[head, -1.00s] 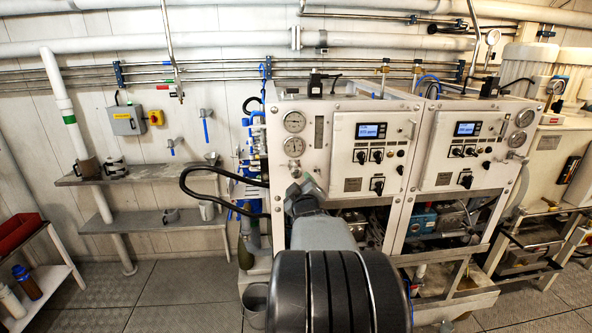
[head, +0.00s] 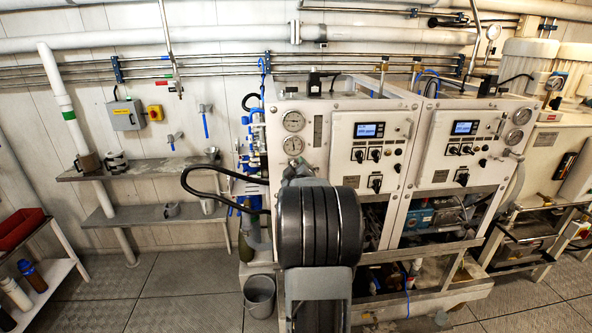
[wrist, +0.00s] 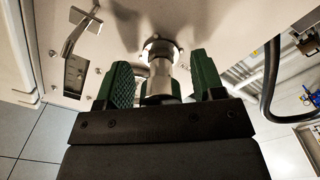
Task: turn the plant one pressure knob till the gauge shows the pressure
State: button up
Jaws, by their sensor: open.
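In the wrist view the pressure knob is a round metal stem (wrist: 160,76) standing out from the pale panel on a round base. My gripper (wrist: 158,82) is open, with one green finger to the left of the knob and one to the right. Gaps show on both sides; I cannot tell if either finger touches it. In the head view plant one is the left white cabinet (head: 341,103). Two round gauges, an upper one (head: 293,121) and a lower one (head: 293,145), sit at its upper left; their needles are too small to read. My arm hides the knob there.
The second cabinet (head: 470,125) stands to the right. A black hose (head: 197,192) loops out left of plant one, and a grey bucket (head: 259,294) stands on the floor below. Shelves (head: 137,172) line the left wall. The floor at left centre is clear.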

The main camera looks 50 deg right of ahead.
jog(key=c, duration=0.9)
jog(key=shift+f+b, duration=0.1)
jog(key=shift+b, duration=0.3)
jog(key=m+b, duration=0.2)
jog(key=b, duration=0.1)
jog(key=shift+f+m+b, duration=0.15)
jog(key=shift+m+b, duration=0.15)
jog(key=shift+m, duration=0.1)
jog(key=shift+a+r+m+b, duration=0.1)
jog(key=shift+r+m+b, duration=0.05)
jog(key=shift+m+b, duration=0.85)
jog(key=shift+r+m+b, duration=0.1)
jog(key=shift+m+b, duration=0.55)
jog(key=shift+m, duration=0.55)
jog(key=shift+r, duration=0.1)
jog(key=o, duration=0.9)
